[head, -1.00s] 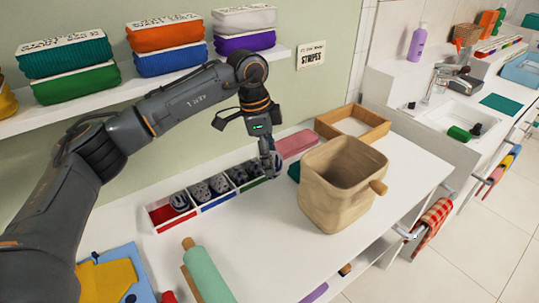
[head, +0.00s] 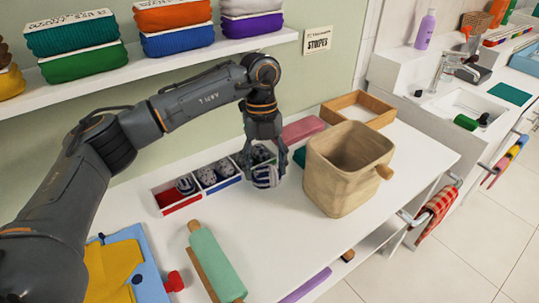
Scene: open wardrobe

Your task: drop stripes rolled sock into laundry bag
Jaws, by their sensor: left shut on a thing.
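A striped rolled sock (head: 265,176), white and dark blue, is in my left gripper (head: 264,165). The gripper points down and is shut on it, just in front of the divided sock tray (head: 166,199). The laundry bag (head: 325,184), a tan open-topped container with a wooden handle at its right, stands upright on the white counter to the right of the gripper. Its opening faces up, and the part of its inside that shows looks empty. The sock is apart from the bag and lower than its rim. My right gripper is not in view.
Other rolled socks (head: 206,176) sit in the tray. A wooden tray (head: 358,108) and a pink folded cloth (head: 302,129) lie behind the bag. A green roll (head: 214,262) lies in front. The shelf (head: 150,67) with folded clothes is above. Counter in front of the bag is clear.

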